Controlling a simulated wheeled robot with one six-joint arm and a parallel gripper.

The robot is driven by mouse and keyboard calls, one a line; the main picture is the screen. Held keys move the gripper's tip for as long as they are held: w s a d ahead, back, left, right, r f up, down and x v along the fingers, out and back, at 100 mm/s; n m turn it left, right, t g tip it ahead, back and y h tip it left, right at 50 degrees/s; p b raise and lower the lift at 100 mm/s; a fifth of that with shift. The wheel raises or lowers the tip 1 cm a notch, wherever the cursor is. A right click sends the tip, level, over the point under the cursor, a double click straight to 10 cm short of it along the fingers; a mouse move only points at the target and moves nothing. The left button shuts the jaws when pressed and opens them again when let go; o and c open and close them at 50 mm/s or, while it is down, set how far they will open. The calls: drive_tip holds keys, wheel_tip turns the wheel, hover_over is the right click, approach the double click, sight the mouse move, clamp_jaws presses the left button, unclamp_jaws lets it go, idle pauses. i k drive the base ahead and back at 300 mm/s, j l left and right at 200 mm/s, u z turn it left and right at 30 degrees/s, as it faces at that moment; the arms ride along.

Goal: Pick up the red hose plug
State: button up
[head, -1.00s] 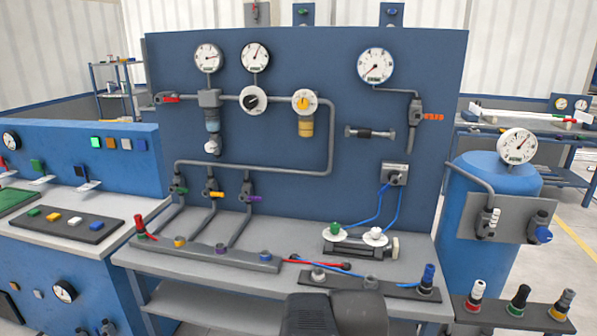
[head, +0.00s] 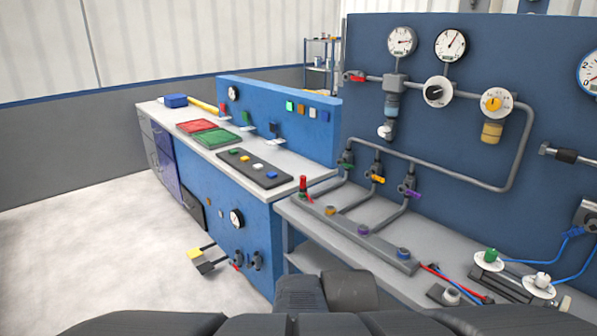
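A red plug-like piece (head: 303,185) stands upright at the left end of a long grey rail (head: 352,229) on the grey bench. A thin red piece, perhaps a hose, shows beside its base. The rail also carries an orange-ringed (head: 330,210), a purple-ringed (head: 363,229) and a blue-topped (head: 403,253) fitting. My gripper is not in view; only dark parts of my own body show along the bottom edge. Nothing is seen touching the red piece.
Pipes with green, yellow and purple valves rise behind the rail. A red hose (head: 452,280) lies at the rail's right end. A blue cabinet (head: 262,232) with levers sticking out front (head: 204,260) stands left of the bench. The floor at left is clear.

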sight(302, 188)
drive_tip(key=i+u, duration=0.3)
drive_tip(key=i, duration=0.65)
drive_tip(key=i+l+u, duration=0.1)
drive_tip(key=i+u, duration=0.25)
drive_tip(key=i, duration=0.55)
